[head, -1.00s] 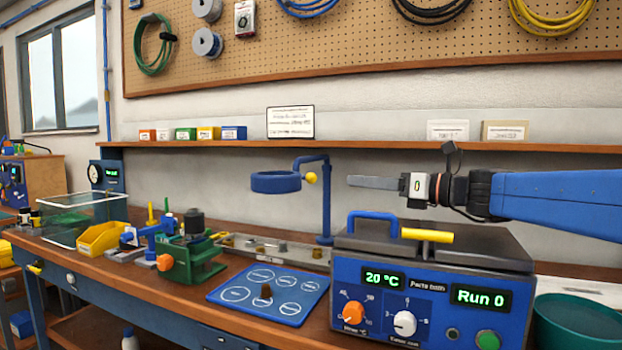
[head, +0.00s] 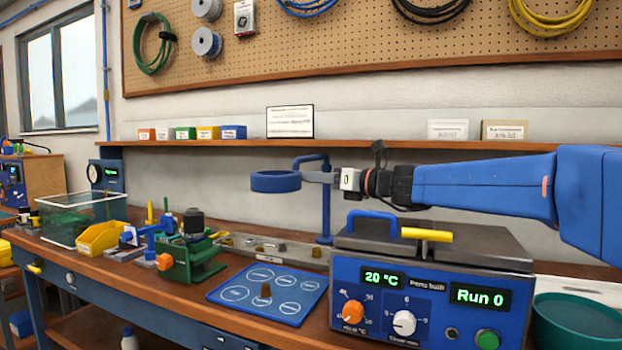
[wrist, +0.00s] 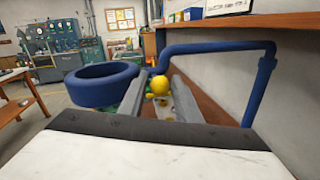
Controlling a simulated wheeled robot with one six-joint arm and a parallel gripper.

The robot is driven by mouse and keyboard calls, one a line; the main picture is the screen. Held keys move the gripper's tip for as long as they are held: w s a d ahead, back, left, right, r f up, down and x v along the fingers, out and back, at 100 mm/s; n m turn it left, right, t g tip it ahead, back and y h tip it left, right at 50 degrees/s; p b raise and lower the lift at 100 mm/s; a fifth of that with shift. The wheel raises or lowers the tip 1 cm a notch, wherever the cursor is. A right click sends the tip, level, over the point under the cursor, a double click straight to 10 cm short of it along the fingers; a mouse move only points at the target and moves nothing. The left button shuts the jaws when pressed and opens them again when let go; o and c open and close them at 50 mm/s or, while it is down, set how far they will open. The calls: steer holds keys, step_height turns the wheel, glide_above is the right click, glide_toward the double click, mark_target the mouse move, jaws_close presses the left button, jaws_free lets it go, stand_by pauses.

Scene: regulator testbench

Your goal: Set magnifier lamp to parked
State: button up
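The magnifier lamp has a blue ring head (head: 275,181), an arm and an upright blue post (head: 325,215) at the back of the bench. In the wrist view its ring (wrist: 102,84) is at left and its arm (wrist: 215,47) runs right to the post. Its yellow knob (wrist: 160,85) shows between the two grey fingers of my gripper (wrist: 158,92), with gaps at the sides. My gripper (head: 308,177) is open, level with the knob, just right of the ring in the head view. The knob is hidden there behind the fingers.
The blue parts bath (head: 430,300), with grey lids and a blue handle, stands below my arm. A blue mat (head: 238,309), a green vise (head: 190,262) and a yellow bin (head: 100,238) are on the bench. A wooden shelf (head: 400,145) runs behind, above the lamp.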

steer(key=shift+w+a, duration=0.1)
steer(key=shift+a, duration=0.1)
jaws_close()
steer(key=shift+w+a+r+m+t+h, duration=0.1)
steer(key=shift+a+m+t+h, duration=0.2)
steer(key=shift+a, duration=0.3)
steer(key=shift+w+a+m+t+h, duration=0.1)
steer(key=shift+a+m+t, duration=0.1)
steer(key=shift+a+t, duration=0.3)
steer(key=shift+w+a+m+t+h, duration=0.2)
steer(key=shift+a+m+t+h, duration=0.1)
steer(key=shift+a, duration=0.25)
jaws_free()
steer(key=v, duration=1.7)
steer(key=shift+s+d, duration=0.15)
